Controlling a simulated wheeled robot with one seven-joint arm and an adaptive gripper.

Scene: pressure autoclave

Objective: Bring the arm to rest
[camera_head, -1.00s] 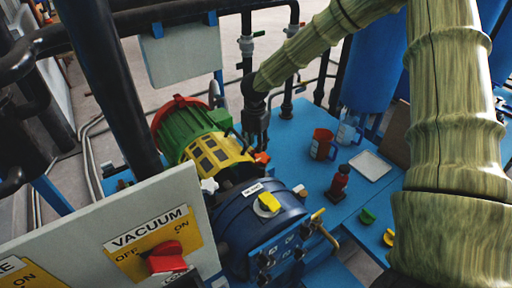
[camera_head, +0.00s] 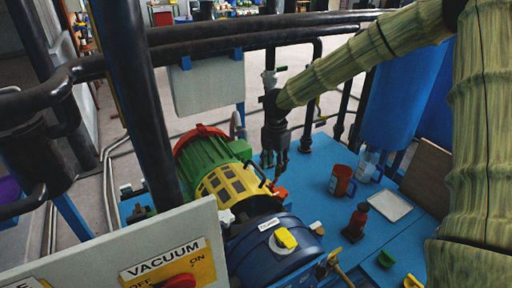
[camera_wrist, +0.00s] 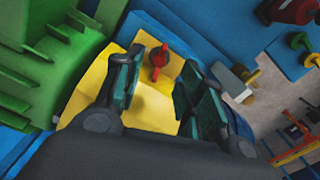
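My arm reaches in from the upper right in the head view, and my gripper (camera_head: 273,163) hangs pointing down beside the yellow end of the green-and-yellow motor-like unit (camera_head: 212,165). In the wrist view my gripper (camera_wrist: 163,95) shows its two dark fingers apart, with nothing held between them. Beyond the fingers are a yellow surface and a small red handle (camera_wrist: 160,60). The handle appears apart from the fingers. The green finned part (camera_wrist: 45,60) is at the left.
A blue vessel (camera_head: 270,250) and the VACUUM switch panel (camera_head: 165,262) are in front. A red mug (camera_head: 341,181), a dark red-capped bottle (camera_head: 356,222) and a white tray (camera_head: 390,205) stand on the blue table (camera_head: 315,158). Black pipes (camera_head: 270,38) cross behind.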

